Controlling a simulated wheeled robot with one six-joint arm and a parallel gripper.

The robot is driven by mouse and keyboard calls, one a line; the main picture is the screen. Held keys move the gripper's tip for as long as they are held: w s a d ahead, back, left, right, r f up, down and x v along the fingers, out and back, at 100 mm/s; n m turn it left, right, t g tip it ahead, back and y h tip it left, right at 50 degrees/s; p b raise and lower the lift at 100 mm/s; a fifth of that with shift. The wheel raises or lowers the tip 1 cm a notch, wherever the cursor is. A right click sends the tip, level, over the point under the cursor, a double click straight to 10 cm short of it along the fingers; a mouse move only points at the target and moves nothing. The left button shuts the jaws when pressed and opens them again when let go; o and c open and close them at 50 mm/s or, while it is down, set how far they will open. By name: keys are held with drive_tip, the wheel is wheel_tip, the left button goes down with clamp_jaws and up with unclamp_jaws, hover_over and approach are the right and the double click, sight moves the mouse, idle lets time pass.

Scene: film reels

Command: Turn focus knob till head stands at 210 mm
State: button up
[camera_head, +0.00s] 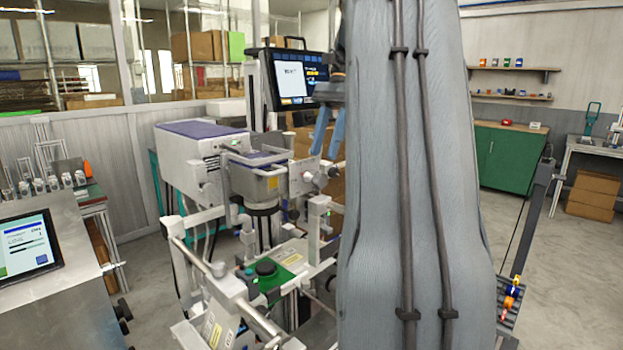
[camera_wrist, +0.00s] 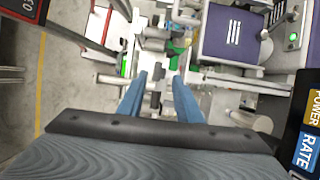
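My gripper (camera_head: 323,156) points down beside the machine's raised head, its two blue fingers apart. In the wrist view, my gripper (camera_wrist: 160,77) shows the fingers spread, with a small dark grey part (camera_wrist: 157,85) in the gap. I cannot tell whether the fingers touch it. A small dark round knob (camera_head: 333,171) sits just below the fingertips in the head view; whether it is the focus knob is unclear. The machine head (camera_head: 258,180) is a white and purple box over a dark round column. A monitor (camera_head: 292,77) stands behind; its reading is too small to make out.
My grey arm hides much of the head view's middle right. A white and purple cabinet (camera_head: 200,150) stands left of the head. A green plate with a black knob (camera_head: 265,268) lies below. A tablet screen (camera_head: 27,247) stands at far left. A green cabinet (camera_head: 510,155) is at right.

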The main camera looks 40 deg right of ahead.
sight(320, 174)
drive_tip(key=x, duration=0.3)
drive_tip(key=p+x, duration=0.1)
drive_tip(key=x, duration=0.3)
drive_tip(key=shift+s+d+f, duration=0.1)
drive_tip(key=shift+s+f, duration=0.1)
drive_tip(key=shift+s, duration=0.05)
clamp_jaws()
